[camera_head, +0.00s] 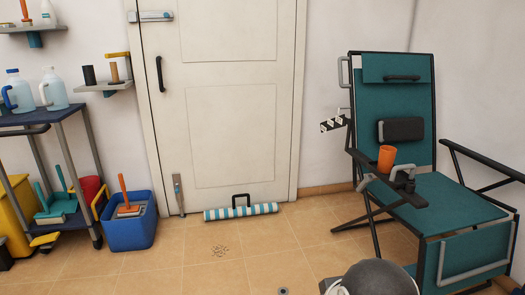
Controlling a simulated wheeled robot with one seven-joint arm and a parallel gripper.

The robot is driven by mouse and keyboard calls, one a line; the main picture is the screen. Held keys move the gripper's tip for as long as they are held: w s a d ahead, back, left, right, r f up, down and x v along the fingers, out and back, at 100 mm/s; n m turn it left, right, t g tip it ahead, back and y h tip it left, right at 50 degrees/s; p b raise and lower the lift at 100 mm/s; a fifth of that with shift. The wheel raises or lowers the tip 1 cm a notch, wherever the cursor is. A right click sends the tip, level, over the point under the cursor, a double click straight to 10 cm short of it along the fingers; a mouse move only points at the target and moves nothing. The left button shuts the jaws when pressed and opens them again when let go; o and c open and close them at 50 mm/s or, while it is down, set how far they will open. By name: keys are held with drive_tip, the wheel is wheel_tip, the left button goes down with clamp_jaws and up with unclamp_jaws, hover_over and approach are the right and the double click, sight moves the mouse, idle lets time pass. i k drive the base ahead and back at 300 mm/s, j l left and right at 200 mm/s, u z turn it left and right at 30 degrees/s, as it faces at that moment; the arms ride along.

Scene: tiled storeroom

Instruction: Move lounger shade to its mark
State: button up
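The lounger (455,205) stands at the right with a teal seat and back on a black frame. At the top of its back is a teal panel with a black handle (397,68), which looks like the lounger shade. It lies roughly flat against the upper back. A black-and-white patterned strip (337,123) sticks out at the lounger's left side; I cannot tell whether it is the mark. My gripper is not in view. A dark rounded part at the bottom edge appears to be my own arm.
An orange cup (386,158) sits at the lounger's left armrest. A striped roll (240,212) lies along the foot of the closed white door (235,95). A blue bin (130,229) and a cart (54,117) stand at the left. The middle floor is mostly clear.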

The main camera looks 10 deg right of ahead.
sight(376, 68)
drive_tip(key=i+z, duration=0.15)
drive_tip(key=i, duration=0.4)
drive_tip(key=i+j+z, duration=0.1)
drive_tip(key=i, duration=0.45)
drive_tip(key=i+j+z, duration=0.15)
drive_tip(key=i, duration=0.45)
